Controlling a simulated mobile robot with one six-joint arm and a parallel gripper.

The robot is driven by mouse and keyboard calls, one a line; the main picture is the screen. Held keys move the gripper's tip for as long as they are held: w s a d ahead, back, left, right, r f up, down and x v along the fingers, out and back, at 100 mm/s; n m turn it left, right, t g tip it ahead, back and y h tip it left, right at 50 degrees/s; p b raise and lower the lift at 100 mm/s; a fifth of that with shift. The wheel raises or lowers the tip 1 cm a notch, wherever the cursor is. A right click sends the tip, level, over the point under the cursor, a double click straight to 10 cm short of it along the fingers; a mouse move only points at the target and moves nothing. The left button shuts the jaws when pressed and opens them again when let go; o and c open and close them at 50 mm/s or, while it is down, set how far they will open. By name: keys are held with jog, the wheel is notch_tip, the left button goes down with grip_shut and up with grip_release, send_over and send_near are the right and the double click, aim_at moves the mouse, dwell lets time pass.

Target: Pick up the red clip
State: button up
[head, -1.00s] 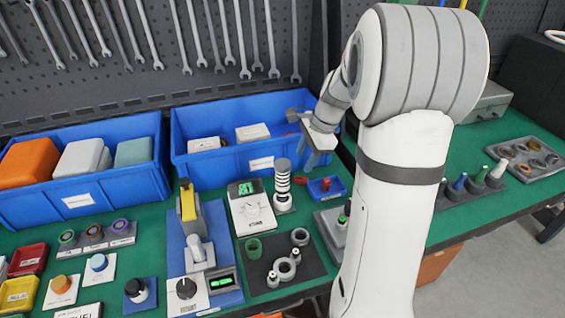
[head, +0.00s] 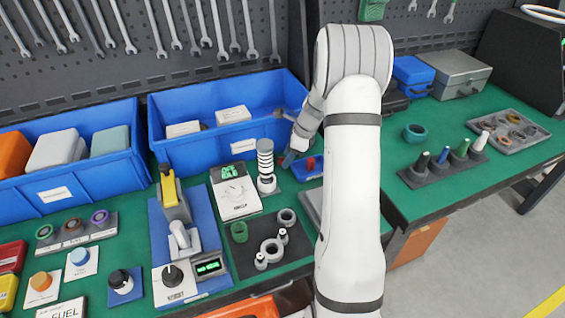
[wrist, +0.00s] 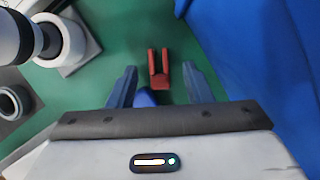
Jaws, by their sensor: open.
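The red clip (wrist: 158,70) lies on the green bench top in the wrist view, a U shape with its two prongs pointing up the picture. My gripper (wrist: 159,68) is open, its two fingers to the left and right of the clip in the picture, with clear gaps to both. No contact shows, and the height above the clip is hard to judge. In the head view my gripper (head: 289,158) is low in front of the blue bin, and the clip is hard to make out there.
The blue bin (head: 210,152) stands close behind my gripper. A small blue tray (head: 312,174) with a red part is just right of it. A striped ring stack (head: 265,165) stands to the left. A dark plate with grey rings (head: 286,217) lies in front.

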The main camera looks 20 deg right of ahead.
jog(key=shift+a+f, duration=0.1)
jog(key=shift+f, duration=0.3)
jog(key=shift+c, duration=0.5)
grip_shut()
jog(key=shift+r, duration=0.15)
